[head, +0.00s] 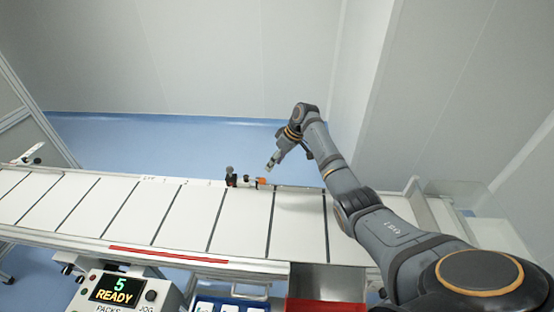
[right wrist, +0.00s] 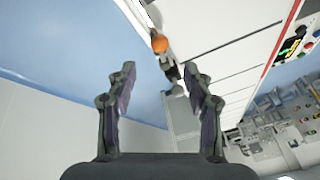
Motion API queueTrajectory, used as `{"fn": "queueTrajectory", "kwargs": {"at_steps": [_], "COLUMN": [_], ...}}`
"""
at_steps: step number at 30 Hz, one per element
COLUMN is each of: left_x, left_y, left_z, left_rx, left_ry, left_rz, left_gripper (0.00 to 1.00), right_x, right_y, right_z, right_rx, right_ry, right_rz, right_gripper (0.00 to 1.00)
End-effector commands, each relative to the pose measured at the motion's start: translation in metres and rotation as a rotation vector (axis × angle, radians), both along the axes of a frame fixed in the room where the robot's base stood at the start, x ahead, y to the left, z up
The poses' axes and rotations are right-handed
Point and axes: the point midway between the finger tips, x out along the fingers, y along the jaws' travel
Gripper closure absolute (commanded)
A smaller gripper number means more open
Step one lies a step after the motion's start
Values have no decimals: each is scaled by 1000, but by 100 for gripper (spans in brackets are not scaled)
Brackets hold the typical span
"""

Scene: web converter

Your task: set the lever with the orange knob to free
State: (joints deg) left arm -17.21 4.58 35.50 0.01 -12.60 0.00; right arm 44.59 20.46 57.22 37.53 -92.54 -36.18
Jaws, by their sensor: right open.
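The orange knob (right wrist: 160,44) of the lever shows in the right wrist view, at the edge of the white belt and ahead of my fingertips. In the head view the orange knob (head: 261,181) is small, at the belt's far edge, beside a dark fitting (head: 231,177). The lever's exact position and any markings are too small to read. My right gripper (head: 270,165) is just above and near the knob in the head view. In the right wrist view my right gripper (right wrist: 160,80) is open, with nothing between its fingers. My left gripper is not in view.
The white conveyor belt (head: 187,215) with dark cross lines runs across the view. A control box with a display reading "5 READY" (head: 117,289) stands at the front left. A red bin (head: 325,305) is at the front. Blue floor (head: 160,145) lies open behind the belt.

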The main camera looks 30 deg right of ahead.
Motion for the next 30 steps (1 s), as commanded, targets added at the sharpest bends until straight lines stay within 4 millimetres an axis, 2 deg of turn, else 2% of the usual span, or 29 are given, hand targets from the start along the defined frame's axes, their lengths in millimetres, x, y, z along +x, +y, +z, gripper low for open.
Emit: {"fn": "queueTrajectory", "kwargs": {"at_steps": [5, 13, 14, 17, 20, 21, 24, 27, 30], "left_x": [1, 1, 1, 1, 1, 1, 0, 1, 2], "left_y": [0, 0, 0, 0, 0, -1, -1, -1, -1], "left_z": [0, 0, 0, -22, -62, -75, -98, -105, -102], "left_rx": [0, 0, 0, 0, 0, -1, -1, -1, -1], "left_ry": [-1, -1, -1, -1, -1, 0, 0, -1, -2], "left_rz": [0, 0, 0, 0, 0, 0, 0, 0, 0], "left_gripper": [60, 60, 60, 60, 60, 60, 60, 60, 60], "right_x": [-4, -5, -4, 5, 27, 35, 49, 55, 56], "right_y": [-6, -6, -6, 3, 19, 24, 34, 37, 37], "right_z": [15, 17, 17, 4, -8, -7, 3, 16, 23], "right_rx": [0, 1, 0, -24, -94, -123, -173, -195, -202], "right_ry": [-1, 0, 0, 17, 46, 48, 34, 13, 9], "right_rz": [0, 0, -1, -71, -284, -384, -606, -740, -777], "right_gripper": [48, 48, 52, 66, 80, 85, 99, 100, 100]}}
